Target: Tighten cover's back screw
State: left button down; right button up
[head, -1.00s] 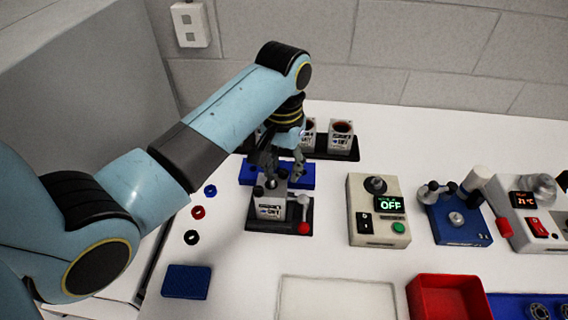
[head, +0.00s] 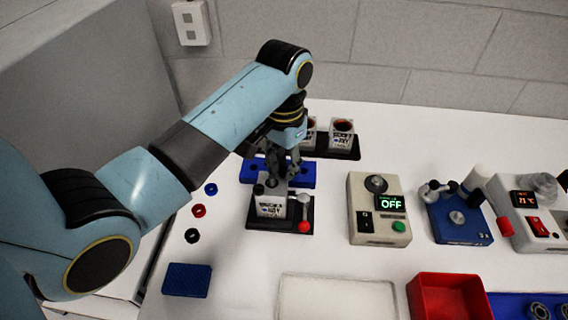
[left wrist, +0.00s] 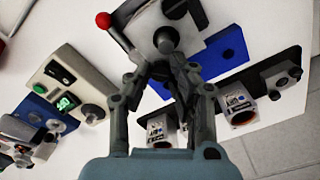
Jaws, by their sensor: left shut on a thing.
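The servo unit (head: 270,208) is a pale box with printed labels, held in a dark fixture (head: 258,225) that has a red-ball lever (head: 304,226). Dark knobs show on its cover, one at the front left (head: 258,189) and a larger one in the middle (head: 272,181). My left gripper (head: 284,176) points down at the cover's back edge, its fingers together. In the left wrist view my gripper (left wrist: 166,70) has its fingertips closed beside the cover (left wrist: 150,28), beyond the middle knob (left wrist: 164,42). The back screw between the fingertips is mostly hidden.
A blue block (head: 300,174) lies right behind the fixture, and a black tray (head: 345,150) with cups stands farther back. A beige control box (head: 379,225) reading OFF is to the right. Rings (head: 198,211) and a blue pad (head: 186,281) lie left; a red bin (head: 447,297) stands front right.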

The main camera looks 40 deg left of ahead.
aim_at(285, 170)
pick_arm(q)
jog(key=m, duration=0.5)
jog(key=shift+m, duration=0.3)
jog(key=m, duration=0.5)
jog(key=shift+w+m, duration=0.1)
jog(key=shift+m, duration=0.2)
jog(key=c, duration=1.2)
grip_release()
jog(key=shift+o, duration=0.2)
notch_tip(285, 170, up, 8)
jog(key=shift+f, duration=0.2)
